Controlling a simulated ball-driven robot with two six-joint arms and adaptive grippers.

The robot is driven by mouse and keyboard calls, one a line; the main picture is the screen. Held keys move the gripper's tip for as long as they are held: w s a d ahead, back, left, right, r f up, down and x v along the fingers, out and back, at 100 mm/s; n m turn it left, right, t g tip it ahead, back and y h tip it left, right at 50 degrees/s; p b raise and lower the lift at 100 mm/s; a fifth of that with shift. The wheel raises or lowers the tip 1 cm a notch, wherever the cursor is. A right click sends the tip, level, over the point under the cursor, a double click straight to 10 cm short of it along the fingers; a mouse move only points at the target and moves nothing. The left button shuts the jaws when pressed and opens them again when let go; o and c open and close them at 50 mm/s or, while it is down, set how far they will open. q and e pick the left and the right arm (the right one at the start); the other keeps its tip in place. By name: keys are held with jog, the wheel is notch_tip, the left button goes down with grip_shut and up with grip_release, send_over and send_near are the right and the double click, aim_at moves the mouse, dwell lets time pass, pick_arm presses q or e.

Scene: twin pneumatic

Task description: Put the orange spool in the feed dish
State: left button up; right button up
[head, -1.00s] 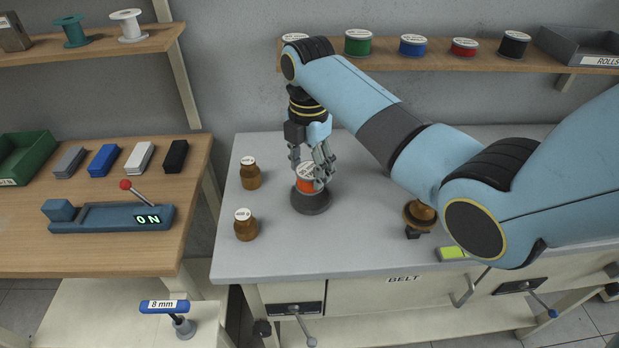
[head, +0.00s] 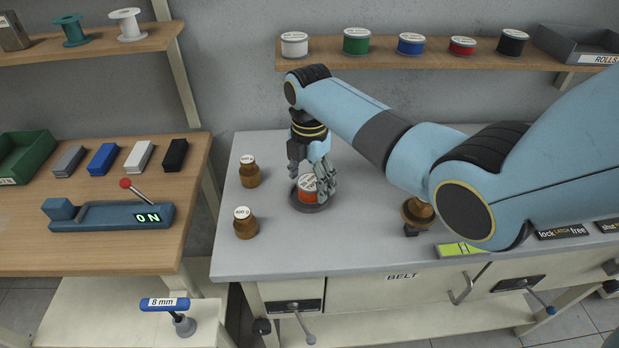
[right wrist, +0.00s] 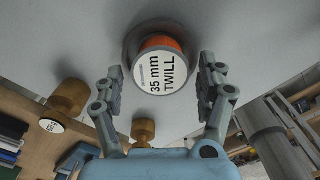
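The orange spool (head: 305,194), with a white labelled top, sits in the dark round feed dish (head: 309,209) on the grey bench. In the right wrist view the spool (right wrist: 161,72) shows its "35 mm TWILL" label, with the dish (right wrist: 133,38) partly hidden behind it. My right gripper (head: 311,184) is low over the dish, with its fingers on either side of the spool. In the right wrist view the fingers are spread, with a visible gap between each finger and the spool. My left gripper is not in view.
A brown round-topped object (head: 418,213) stands to the right, under my arm. A shelf (head: 430,62) behind holds several spools.

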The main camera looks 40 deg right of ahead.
aim_at(310, 182)
jog(key=shift+r, duration=0.25)
notch_tip(310, 182, up, 12)
dwell(0.5)
jog(key=shift+f, duration=0.1)
